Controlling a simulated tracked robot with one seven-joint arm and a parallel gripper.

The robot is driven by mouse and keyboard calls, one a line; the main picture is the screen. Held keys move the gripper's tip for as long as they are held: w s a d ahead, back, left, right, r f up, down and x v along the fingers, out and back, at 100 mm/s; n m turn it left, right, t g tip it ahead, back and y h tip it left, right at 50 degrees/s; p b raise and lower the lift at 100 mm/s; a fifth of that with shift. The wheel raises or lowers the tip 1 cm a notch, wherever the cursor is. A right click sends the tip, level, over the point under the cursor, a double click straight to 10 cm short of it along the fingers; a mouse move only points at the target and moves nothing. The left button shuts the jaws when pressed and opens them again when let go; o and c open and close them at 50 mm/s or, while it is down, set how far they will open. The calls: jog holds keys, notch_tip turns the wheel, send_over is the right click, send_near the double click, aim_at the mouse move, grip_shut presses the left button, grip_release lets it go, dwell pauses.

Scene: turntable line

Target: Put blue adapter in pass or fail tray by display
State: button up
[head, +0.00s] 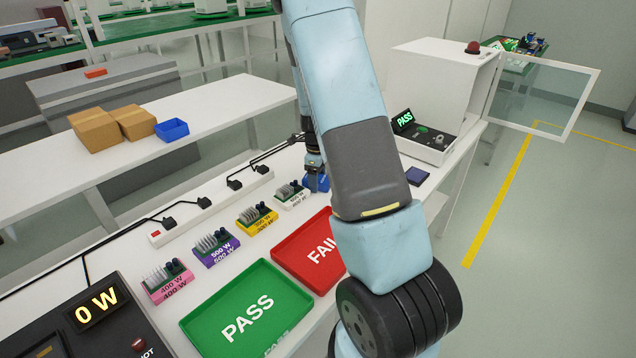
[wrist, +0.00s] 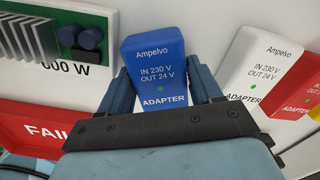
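The blue adapter (wrist: 157,65) sits between the two fingers of my gripper (wrist: 160,88) in the wrist view, with both fingers against its sides. Its label and a small green dot face the camera. In the head view, the blue adapter (head: 317,184) shows partly below my gripper (head: 314,166), beside the white load block. The green PASS tray (head: 205,322) and the red FAIL tray (head: 290,258) lie in front, both empty where visible. My arm covers part of the FAIL tray. The display (head: 403,121) on the white tester reads PASS in green.
Load blocks in pink (head: 167,282), purple (head: 217,250), yellow (head: 257,219) and white (head: 291,196) line the table behind the trays. A power strip (head: 210,207) with cables runs behind them. White (wrist: 258,70) and red adapters (wrist: 300,92) stand right in the wrist view.

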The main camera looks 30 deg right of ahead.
jog(key=shift+r, duration=0.1)
jog(key=c, duration=0.8)
